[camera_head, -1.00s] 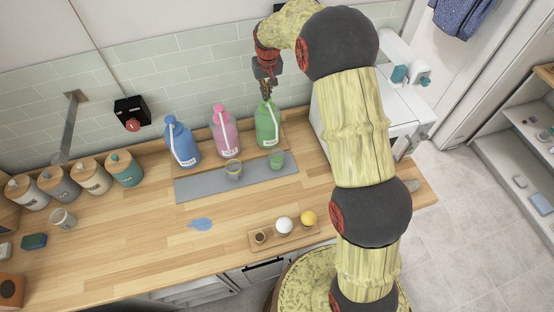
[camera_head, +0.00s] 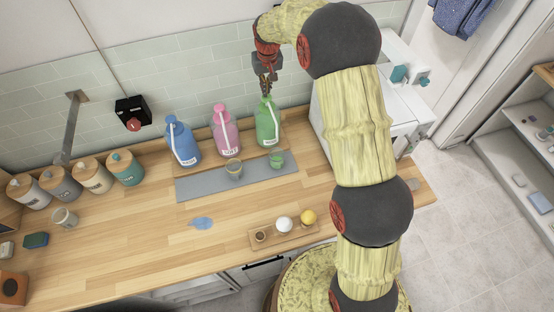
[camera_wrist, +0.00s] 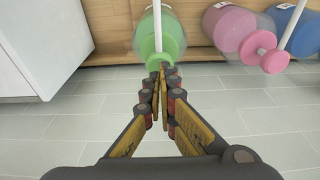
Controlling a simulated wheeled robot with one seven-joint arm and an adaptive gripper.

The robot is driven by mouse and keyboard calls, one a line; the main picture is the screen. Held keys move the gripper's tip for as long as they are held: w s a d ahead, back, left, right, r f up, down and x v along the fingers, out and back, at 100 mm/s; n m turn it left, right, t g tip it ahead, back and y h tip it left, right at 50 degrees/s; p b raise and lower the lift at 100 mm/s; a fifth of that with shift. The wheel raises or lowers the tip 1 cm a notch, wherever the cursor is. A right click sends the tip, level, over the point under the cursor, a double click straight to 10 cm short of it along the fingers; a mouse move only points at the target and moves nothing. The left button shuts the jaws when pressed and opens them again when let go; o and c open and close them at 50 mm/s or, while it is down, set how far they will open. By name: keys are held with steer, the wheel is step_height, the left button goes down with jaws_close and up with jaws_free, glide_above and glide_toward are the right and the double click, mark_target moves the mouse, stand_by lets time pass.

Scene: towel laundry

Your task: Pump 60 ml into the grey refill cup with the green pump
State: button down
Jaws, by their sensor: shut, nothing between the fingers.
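The green pump bottle (camera_head: 267,125) stands at the right end of the row at the back of the counter. My gripper (camera_head: 266,90) is shut and empty, pointing down at its pump head (camera_head: 264,101). In the wrist view the closed fingertips (camera_wrist: 166,70) overlap the green pump head (camera_wrist: 156,62); whether they touch it I cannot tell. A small green cup (camera_head: 277,160) stands on the grey mat (camera_head: 205,187) before the green bottle. A greyish cup with a yellowish band (camera_head: 233,168) stands on the mat, before the pink bottle. Their fill levels are too small to read.
The pink bottle (camera_head: 226,133) and blue bottle (camera_head: 182,143) stand left of the green one. A wooden tray (camera_head: 262,245) holds balls near the front edge. A blue patch (camera_head: 202,223) lies on the counter. Several lidded canisters (camera_head: 125,171) and a pale mug (camera_head: 65,218) stand left.

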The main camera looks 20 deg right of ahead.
steer(key=shift+f, duration=0.2)
steer(key=shift+s+f+b, duration=0.1)
steer(key=shift+f+b, duration=0.95)
steer(key=shift+f, duration=0.7)
steer(key=shift+r, duration=0.15)
steer(key=shift+r+p, duration=0.9)
steer(key=shift+r, duration=0.85)
steer(key=shift+r, duration=0.15)
step_height(320, 180, up, 6)
steer(key=p, duration=0.3)
